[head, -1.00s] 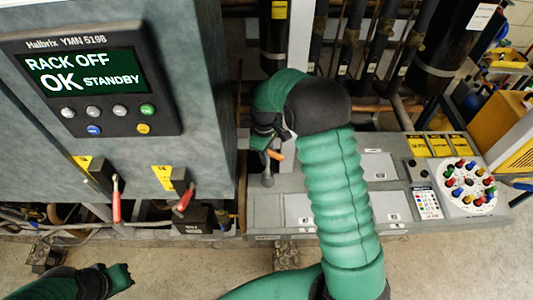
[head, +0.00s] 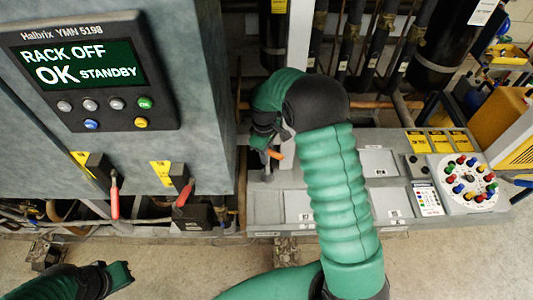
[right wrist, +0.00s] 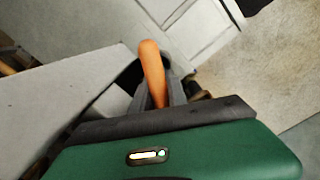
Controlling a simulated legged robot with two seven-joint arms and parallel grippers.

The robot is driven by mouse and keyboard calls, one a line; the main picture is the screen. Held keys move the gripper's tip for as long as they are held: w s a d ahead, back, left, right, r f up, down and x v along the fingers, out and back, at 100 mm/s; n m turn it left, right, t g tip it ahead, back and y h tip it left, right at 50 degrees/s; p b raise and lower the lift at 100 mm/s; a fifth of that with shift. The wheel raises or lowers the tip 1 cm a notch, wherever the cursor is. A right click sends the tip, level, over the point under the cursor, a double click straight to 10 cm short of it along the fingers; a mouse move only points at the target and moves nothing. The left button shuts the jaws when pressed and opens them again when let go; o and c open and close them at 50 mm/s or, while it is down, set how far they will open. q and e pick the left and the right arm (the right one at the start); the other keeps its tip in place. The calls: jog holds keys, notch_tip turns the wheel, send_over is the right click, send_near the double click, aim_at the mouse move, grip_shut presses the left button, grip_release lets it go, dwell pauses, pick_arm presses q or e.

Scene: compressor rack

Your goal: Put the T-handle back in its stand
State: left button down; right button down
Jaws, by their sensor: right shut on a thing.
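My right gripper (head: 270,146) is shut on the T-handle, whose orange grip (head: 275,154) pokes out beside the fingers in the head view. In the right wrist view the orange grip (right wrist: 151,66) stands up between the dark fingers (right wrist: 162,94). A short grey upright piece (head: 266,171) shows just below the gripper, above the left end of the grey bench; I cannot tell whether it is the handle's shaft or the stand. My right forearm and wrist hide much of that area. My left gripper (head: 119,274) is low at the left, away from the bench; its jaws are unclear.
The grey bench (head: 265,208) has flat lids, yellow labels and a white round plate (head: 469,200) with coloured knobs at its right. The rack cabinet (head: 190,90) with a display panel (head: 85,75) and red-handled levers (head: 114,203) stands left. Pipes run behind.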

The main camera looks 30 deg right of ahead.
jog(key=shift+f, duration=0.1)
jog(key=c, duration=1.2)
grip_release()
jog(key=shift+c, duration=0.2)
jog(key=shift+r, duration=0.35)
notch_tip(320, 180, up, 16)
jog(key=b, duration=0.3)
jog(key=shift+w+a, duration=0.25)
jog(key=shift+w, duration=0.1)
